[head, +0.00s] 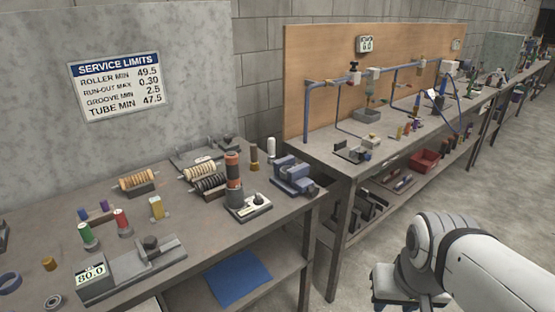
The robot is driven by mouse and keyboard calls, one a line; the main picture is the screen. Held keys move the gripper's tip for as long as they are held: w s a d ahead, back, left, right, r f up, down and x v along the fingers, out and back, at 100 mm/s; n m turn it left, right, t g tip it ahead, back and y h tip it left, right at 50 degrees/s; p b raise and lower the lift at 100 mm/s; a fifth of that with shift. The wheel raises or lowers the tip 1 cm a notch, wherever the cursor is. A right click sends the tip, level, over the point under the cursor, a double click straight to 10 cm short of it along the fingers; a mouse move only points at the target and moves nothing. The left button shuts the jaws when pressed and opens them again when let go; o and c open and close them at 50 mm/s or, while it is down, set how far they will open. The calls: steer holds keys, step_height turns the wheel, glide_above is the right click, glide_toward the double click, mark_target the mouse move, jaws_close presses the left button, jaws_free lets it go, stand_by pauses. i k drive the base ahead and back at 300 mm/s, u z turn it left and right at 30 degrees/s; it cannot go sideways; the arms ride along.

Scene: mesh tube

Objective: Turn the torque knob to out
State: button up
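A small tester with a pale plate (262,206) stands near the right front of the near bench. A dark upright cylinder with an orange-brown upper part (233,170) rises from its left side. A small knob (257,197) sits on the plate; it may be the torque knob. Its markings and the way it points are too small to read. My white arm (490,265) shows at the lower right, in front of the benches and well apart from the tester. The gripper's fingers cannot be seen.
A blue-grey vice-like block (293,178) stands right of the tester. Ribbed rollers (138,180) and a gauge reading 80.0 (91,277) are to the left. A second bench with blue pipework (400,72) runs back at right. Floor right of it is clear.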

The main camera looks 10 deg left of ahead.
mark_target(258, 200)
steer(key=u, duration=0.35)
steer(key=i, duration=0.95)
steer(key=u, duration=0.55)
steer(key=k, duration=0.9)
steer(key=u, duration=0.15)
steer(key=i, duration=0.9)
steer(key=z, duration=0.05)
